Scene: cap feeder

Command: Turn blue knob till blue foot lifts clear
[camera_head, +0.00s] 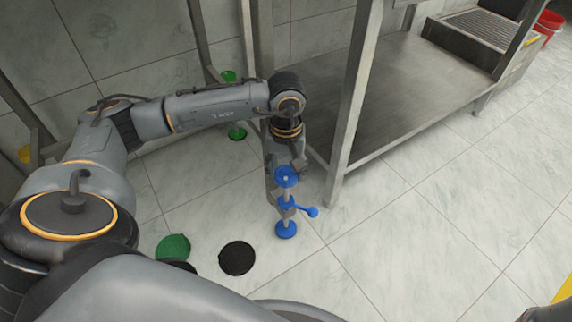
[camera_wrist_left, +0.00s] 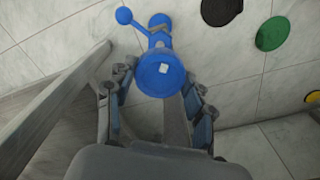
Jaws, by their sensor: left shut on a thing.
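The blue knob (camera_head: 287,174) is at the top of an upright adjustable leg beside the metal frame. A blue lever with a ball end (camera_head: 312,212) sticks out to the right lower down. The blue foot (camera_head: 286,230) is at floor level; I cannot tell whether it touches the floor. My left gripper (camera_head: 284,168) is at the knob from above. In the left wrist view its fingers (camera_wrist_left: 160,82) stand on either side of the blue knob (camera_wrist_left: 161,74), shut on it. The lever ball (camera_wrist_left: 124,15) shows beyond it. My right gripper is not in view.
A metal table frame with a low shelf (camera_head: 400,95) stands just right of and behind the leg. A black disc (camera_head: 237,258) and a green disc (camera_head: 173,247) lie on the floor to the left. Green feet (camera_head: 237,133) show behind my arm.

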